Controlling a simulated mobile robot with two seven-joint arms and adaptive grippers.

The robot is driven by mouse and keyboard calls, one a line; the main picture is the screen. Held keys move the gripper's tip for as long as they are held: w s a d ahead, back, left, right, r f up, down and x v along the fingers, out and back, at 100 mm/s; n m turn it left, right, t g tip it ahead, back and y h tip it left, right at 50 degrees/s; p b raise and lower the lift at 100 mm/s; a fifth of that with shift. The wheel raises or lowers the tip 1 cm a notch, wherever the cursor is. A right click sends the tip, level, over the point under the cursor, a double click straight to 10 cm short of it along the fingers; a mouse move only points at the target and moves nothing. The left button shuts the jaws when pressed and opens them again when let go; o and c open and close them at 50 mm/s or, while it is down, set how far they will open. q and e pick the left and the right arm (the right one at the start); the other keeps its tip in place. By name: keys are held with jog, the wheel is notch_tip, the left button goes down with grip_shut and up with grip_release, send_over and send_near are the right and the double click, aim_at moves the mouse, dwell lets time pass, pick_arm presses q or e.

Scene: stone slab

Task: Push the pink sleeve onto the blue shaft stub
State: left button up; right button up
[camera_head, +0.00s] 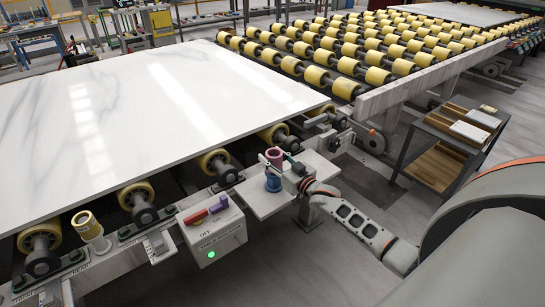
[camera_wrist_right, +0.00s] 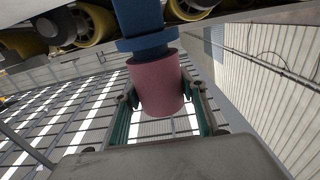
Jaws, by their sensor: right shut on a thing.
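The pink sleeve (camera_head: 275,156) is a short hollow cylinder above the blue shaft stub (camera_head: 273,182), on a light plate beside the roller line. My right gripper (camera_head: 283,166) reaches it from the right and is shut on the sleeve. In the right wrist view the pink sleeve (camera_wrist_right: 156,84) sits between the two fingers of the right gripper (camera_wrist_right: 162,112). My left gripper is not in view.
A white stone slab (camera_head: 130,120) lies on yellow-ringed rollers left of the stub. A control box (camera_head: 212,230) with red and purple switches and a green light stands front left of the plate (camera_head: 255,206). A shelf cart (camera_head: 447,145) stands at the right.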

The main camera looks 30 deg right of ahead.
jog(key=shift+f+b, duration=0.35)
jog(key=shift+f, duration=0.25)
jog(key=o, duration=1.2)
jog(key=shift+o, duration=0.2)
jog(key=s+d, duration=0.1)
jog(key=s, duration=1.1)
